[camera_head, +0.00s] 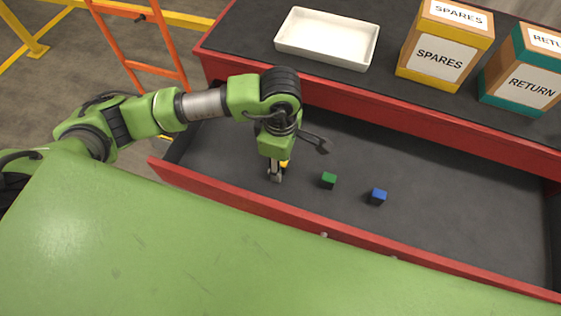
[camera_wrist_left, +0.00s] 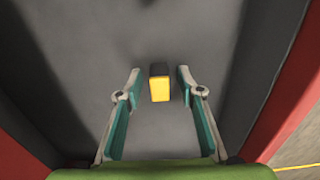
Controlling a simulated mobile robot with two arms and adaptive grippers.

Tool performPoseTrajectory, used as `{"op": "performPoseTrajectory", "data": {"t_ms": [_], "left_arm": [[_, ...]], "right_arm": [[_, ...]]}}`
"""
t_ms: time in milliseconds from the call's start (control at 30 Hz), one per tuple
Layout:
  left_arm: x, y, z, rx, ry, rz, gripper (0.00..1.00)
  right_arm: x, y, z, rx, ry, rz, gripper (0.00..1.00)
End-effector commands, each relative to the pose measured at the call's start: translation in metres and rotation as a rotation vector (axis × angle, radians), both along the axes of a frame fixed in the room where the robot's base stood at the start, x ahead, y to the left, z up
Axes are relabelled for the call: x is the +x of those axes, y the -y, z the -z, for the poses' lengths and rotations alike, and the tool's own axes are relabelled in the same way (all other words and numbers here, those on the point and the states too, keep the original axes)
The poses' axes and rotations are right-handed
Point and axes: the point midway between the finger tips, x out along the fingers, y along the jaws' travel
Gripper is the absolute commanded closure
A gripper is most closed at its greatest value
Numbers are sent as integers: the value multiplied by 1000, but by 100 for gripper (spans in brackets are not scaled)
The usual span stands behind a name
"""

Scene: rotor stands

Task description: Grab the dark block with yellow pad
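The dark block with a yellow pad (camera_wrist_left: 159,88) is on the dark drawer floor in the left wrist view. Its yellow face is toward my gripper, and its dark top edge is at the far side. In the head view only a bit of yellow (camera_head: 284,163) shows beside my gripper; the rest is hidden. My left gripper (camera_head: 276,176) points down into the drawer. In the left wrist view its two fingers (camera_wrist_left: 160,74) are open, one on each side of the block, with a gap visible on both sides. My right gripper is not in view.
A green block (camera_head: 328,180) and a blue block (camera_head: 378,196) lie right of my gripper in the open red drawer (camera_head: 440,235). A white tray (camera_head: 328,62), a SPARES box (camera_head: 441,50) and a RETURN box (camera_head: 522,85) stand on the worktop behind.

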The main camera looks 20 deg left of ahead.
Motion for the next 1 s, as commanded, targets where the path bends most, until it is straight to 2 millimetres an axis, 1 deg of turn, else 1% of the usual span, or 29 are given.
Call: {"op": "performPoseTrajectory", "data": {"t_ms": [100,167,200,233,600,733,833,900,1000], "left_arm": [[0,0,0,0,0,1,65],[0,0,0,0,0,1,81],[0,0,0,0,0,1,91],[0,0,0,0,0,1,99],[0,0,-1,-1,0,1,100],[1,1,-6,-2,3,2,100],[2,1,-17,-2,6,2,100],[3,1,-29,-3,9,3,100],[-16,11,-52,-4,8,10,100]], "right_arm": [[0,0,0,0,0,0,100],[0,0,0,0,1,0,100],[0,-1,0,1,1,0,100],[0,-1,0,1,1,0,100],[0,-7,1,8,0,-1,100],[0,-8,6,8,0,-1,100],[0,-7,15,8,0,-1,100],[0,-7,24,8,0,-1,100],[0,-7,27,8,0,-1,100]]}}
